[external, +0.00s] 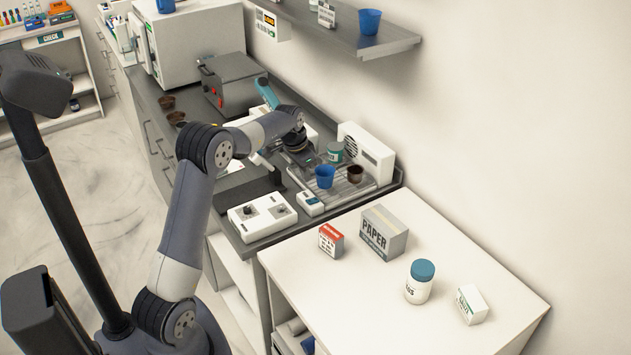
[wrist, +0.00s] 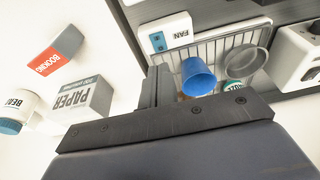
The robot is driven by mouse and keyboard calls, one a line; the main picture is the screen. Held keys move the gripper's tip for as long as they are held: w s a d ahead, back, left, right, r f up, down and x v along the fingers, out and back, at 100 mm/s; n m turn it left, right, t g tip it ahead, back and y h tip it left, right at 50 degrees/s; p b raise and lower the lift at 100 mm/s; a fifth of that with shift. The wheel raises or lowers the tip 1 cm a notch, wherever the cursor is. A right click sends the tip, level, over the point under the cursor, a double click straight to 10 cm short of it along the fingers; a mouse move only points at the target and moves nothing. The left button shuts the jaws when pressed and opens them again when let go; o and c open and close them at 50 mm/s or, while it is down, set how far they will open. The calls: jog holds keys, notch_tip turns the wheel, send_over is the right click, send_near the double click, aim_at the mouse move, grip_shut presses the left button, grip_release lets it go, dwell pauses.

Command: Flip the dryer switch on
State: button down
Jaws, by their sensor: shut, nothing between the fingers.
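A small white box (external: 310,203) sits at the rack's front edge. In the wrist view this box, labelled FAN (wrist: 178,30), has a blue panel; its switch position is too small to read. A white panel with dark controls (external: 262,217) lies left of it; I cannot tell whether it belongs to the dryer. My gripper (external: 310,162) is shut and empty above the rack's far-left part, apart from the FAN box; its dark fingers show in the wrist view (wrist: 157,86).
A blue cup (external: 325,177), a brown cup (external: 355,174) and a green-labelled jar (external: 335,153) stand on the rack near my gripper. A PAPER box (external: 383,233), red-white box (external: 331,240) and white bottle (external: 419,282) stand on the white table. A shelf (external: 340,35) overhangs the counter.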

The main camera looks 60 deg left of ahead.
aim_at(309, 201)
jog(key=x, duration=0.2)
jog(key=p+x, duration=0.1)
jog(key=x, duration=0.1)
jog(key=s+x, duration=0.1)
jog(key=x, duration=0.2)
jog(key=shift+f+p, duration=0.2)
jog(key=shift+p, duration=0.1)
jog(key=shift+f, duration=0.55)
jog(key=shift+s+f+b, duration=0.15)
jog(key=shift+f+b, duration=0.35)
jog(key=shift+b, duration=0.1)
jog(key=shift+r, duration=0.2)
jog(key=shift+w+r+p, duration=0.35)
jog(key=shift+w+p, duration=0.2)
jog(key=shift+w, duration=0.15)
